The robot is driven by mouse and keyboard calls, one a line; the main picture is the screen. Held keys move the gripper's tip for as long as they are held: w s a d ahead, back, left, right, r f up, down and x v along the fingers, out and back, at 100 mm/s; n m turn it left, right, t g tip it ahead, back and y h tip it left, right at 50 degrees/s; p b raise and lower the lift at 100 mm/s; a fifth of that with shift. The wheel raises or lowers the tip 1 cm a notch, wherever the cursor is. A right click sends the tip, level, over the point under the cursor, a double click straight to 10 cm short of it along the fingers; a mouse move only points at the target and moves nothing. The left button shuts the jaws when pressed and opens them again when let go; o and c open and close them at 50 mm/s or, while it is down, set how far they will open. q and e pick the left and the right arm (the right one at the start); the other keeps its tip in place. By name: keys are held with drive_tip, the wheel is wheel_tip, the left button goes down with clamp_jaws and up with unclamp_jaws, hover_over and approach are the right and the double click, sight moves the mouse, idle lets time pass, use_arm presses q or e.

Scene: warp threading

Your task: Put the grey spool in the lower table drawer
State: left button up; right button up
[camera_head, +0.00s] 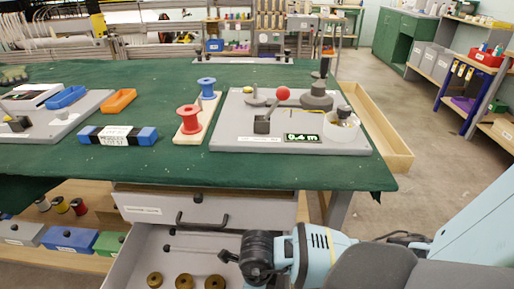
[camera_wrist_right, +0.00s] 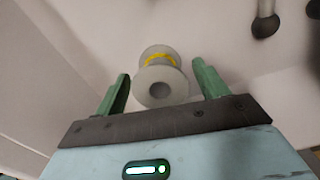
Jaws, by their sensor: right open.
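The grey spool (camera_wrist_right: 162,80), with a yellow winding, shows in the right wrist view on a pale surface. Its round end with a dark hole faces my gripper. My right gripper (camera_wrist_right: 161,82) is open, with one green finger on each side of the spool and a gap on both sides. In the head view the lower table drawer (camera_head: 142,250) is pulled out, below a shut upper drawer (camera_head: 252,210). My right arm reaches over its right part and hides the spool and fingers there. My left gripper is not in view.
Several brass pieces (camera_head: 185,281) and dark-tipped rods lie in the lower drawer. A dark rounded tip (camera_wrist_right: 265,25) shows at the upper right of the wrist view. The green table (camera_head: 180,175) above holds a red spool (camera_head: 188,119), a blue spool (camera_head: 206,88) and a grey board (camera_head: 230,128).

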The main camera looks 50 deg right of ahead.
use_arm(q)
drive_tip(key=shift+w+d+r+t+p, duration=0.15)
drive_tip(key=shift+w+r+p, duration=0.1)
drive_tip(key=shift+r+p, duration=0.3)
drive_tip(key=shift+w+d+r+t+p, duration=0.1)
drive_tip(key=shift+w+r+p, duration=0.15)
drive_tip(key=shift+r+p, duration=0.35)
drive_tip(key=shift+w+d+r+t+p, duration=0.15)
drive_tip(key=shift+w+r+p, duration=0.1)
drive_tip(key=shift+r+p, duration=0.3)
use_arm(e)
wheel_tip(320, 180, up, 12)
drive_tip(key=shift+r, duration=0.2)
